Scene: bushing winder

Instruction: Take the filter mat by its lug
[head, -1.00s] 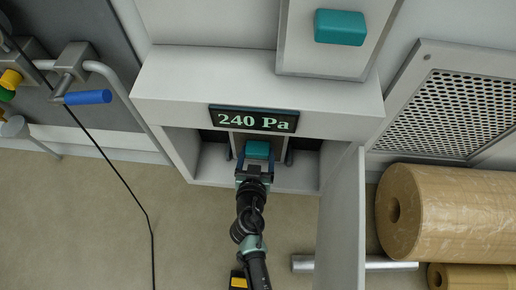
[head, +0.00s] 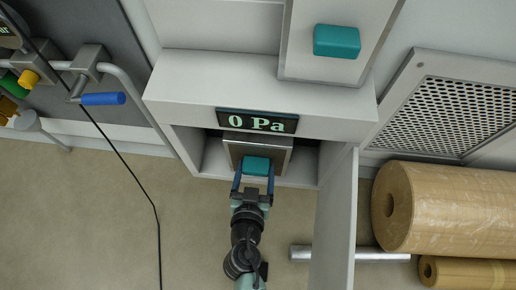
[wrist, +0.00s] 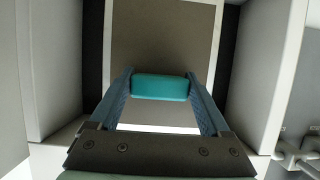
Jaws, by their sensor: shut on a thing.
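The filter mat (head: 238,150), a brown-grey panel in a pale frame, sits in the open cabinet bay below the display, its front edge standing forward. Its teal lug (head: 257,165) faces me. My gripper (head: 254,174) is shut on the lug, one finger on each side. In the wrist view the lug (wrist: 160,87) lies between the two blue-grey fingers, and the filter mat (wrist: 165,40) stretches back into the bay. The mat's far end is hidden under the cabinet top.
The display (head: 257,121) reads 0 Pa. The open cabinet door (head: 336,225) stands right of my arm. Wrapped rolls (head: 450,210) lie at the right. A blue-handled lever (head: 103,99) and a hanging black cable (head: 150,200) are at the left. The floor left of my arm is clear.

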